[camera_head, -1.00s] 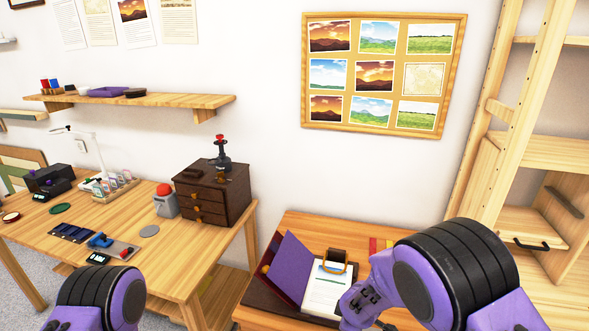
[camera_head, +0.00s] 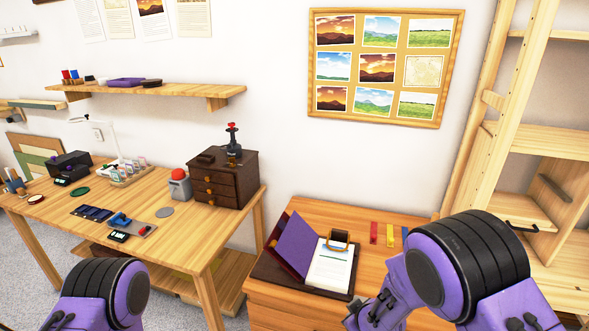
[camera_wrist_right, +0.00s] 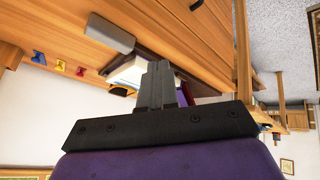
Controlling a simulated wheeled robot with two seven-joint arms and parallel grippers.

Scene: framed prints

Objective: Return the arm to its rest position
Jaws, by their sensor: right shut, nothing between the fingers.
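My right arm (camera_head: 455,270) comes in at the lower right of the head view, beside the low cabinet. Its gripper shows in the right wrist view (camera_wrist_right: 156,88), with the fingers shut together and nothing between them. Behind the fingers are the edge of the cabinet and the white papers on it. My left arm (camera_head: 100,295) shows at the lower left of the head view; its gripper is out of frame.
A work table (camera_head: 160,205) with small tools stands left. A wooden shelf unit (camera_head: 560,145) stands right. A picture board (camera_head: 388,68) hangs on the wall.

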